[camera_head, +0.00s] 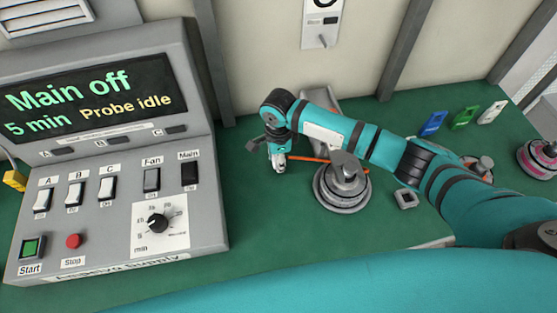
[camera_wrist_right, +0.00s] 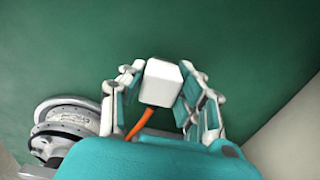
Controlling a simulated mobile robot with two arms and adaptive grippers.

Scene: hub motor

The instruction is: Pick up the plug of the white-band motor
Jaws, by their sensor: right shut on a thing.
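My right gripper (camera_head: 278,160) points down over the green bench, left of the nearest motor. In the right wrist view its fingers (camera_wrist_right: 163,92) are closed on both sides of a white plug (camera_wrist_right: 162,80). An orange cable (camera_wrist_right: 140,124) runs from the plug. In the head view the orange cable (camera_head: 308,159) leads right toward a grey motor (camera_head: 342,200) with a pale band, partly covered by my arm. That motor also shows at the left of the wrist view (camera_wrist_right: 66,118). My left gripper is not in view.
A control panel (camera_head: 110,220) reading "Main off" stands on the left. A pink-banded motor (camera_head: 540,160) is at the far right, and another motor (camera_head: 484,164) is partly behind my arm. Blue (camera_head: 433,123), green (camera_head: 465,117) and white (camera_head: 493,112) tags lie at the back. A small grey square piece (camera_head: 405,199) lies near the motor.

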